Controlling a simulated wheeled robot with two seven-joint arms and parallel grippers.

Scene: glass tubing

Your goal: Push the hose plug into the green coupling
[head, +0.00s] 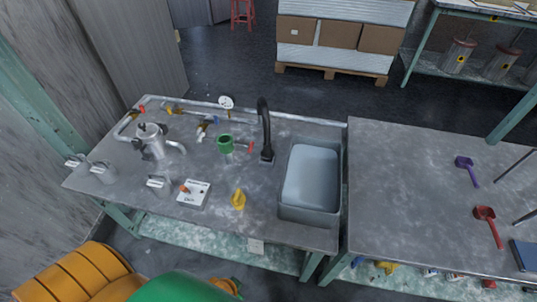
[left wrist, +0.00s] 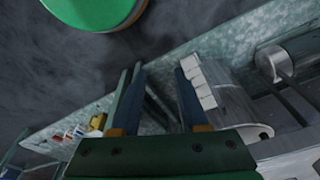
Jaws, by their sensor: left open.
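A green ring-shaped piece, the likely green coupling (head: 225,143), stands on the left metal bench in the head view, beside a small red handle. I cannot single out the hose plug with certainty. A white labelled block (head: 194,194) with a small orange piece on it lies near the front of the bench, and a yellow piece (head: 238,200) stands to its right. My left gripper (left wrist: 158,85) is open and empty in the left wrist view, its dark fingers apart beside the bench structure. It is not visible in the head view. My right gripper is not in view.
A grey sink (head: 310,180) and black tap (head: 265,130) occupy the bench's right part. Metal vessels (head: 150,138) and pipe fittings crowd its left and back. The right bench (head: 400,190) is mostly clear, with a purple scoop (head: 467,170) and red scoop (head: 488,224).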

